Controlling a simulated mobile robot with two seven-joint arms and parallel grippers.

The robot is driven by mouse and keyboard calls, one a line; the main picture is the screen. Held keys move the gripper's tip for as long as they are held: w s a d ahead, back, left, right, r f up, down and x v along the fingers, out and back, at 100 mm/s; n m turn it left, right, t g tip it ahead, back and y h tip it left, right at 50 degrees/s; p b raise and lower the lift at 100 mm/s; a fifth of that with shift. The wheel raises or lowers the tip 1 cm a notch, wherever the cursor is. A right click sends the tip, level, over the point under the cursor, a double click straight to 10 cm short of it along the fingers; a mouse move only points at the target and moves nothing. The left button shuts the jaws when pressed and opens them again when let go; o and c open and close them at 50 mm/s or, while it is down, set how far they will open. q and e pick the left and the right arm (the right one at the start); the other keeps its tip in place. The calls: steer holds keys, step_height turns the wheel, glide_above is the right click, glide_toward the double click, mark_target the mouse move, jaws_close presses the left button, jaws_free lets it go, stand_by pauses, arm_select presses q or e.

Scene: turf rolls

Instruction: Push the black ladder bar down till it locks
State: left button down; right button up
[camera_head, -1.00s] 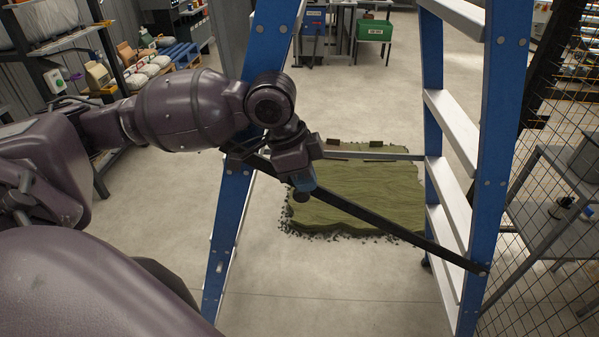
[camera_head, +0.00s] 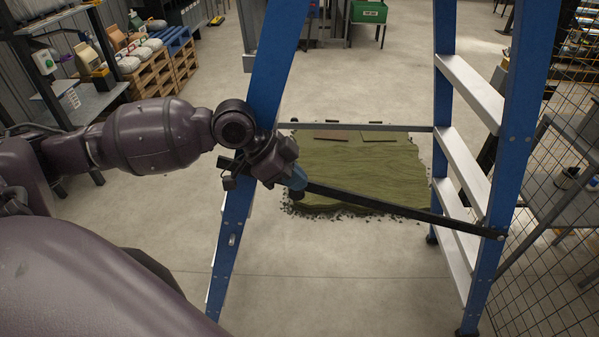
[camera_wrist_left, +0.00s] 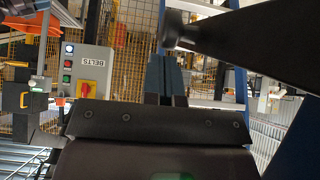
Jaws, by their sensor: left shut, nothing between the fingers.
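The black ladder bar (camera_head: 390,205) runs from a bolt on the ladder's right blue rail, rising slightly leftward to the left blue rail. Its left part is partly hidden behind my left gripper (camera_head: 297,188), and a short black piece shows left of the wrist. My left gripper is shut and empty, with its fingers pointing down at the bar near the left rail; I cannot tell whether they touch it. In the left wrist view, the shut fingers (camera_wrist_left: 166,76) are seen close up, with a broad dark shape at upper right. My right gripper is not in view.
The blue ladder (camera_head: 255,120) stands with white steps (camera_head: 466,165) on its right side. A grey bar (camera_head: 365,127) spans it farther back. A green turf piece (camera_head: 355,170) lies behind. A wire mesh fence (camera_head: 565,190) is at right. Loaded pallets (camera_head: 160,70) stand at back left.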

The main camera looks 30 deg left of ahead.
arm_select(q)
steer(key=s+a+f+b, duration=0.1)
steer(key=f+b, duration=0.1)
steer(key=f, duration=0.4)
steer(key=s+a+f+b, duration=0.1)
steer(key=a+f+b, duration=0.1)
steer(key=f, duration=0.5)
steer(key=shift+a+f, duration=0.25)
steer(key=shift+f, duration=0.05)
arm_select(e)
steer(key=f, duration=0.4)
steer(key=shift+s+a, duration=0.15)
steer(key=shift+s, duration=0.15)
arm_select(q)
steer(key=shift+r, duration=0.1)
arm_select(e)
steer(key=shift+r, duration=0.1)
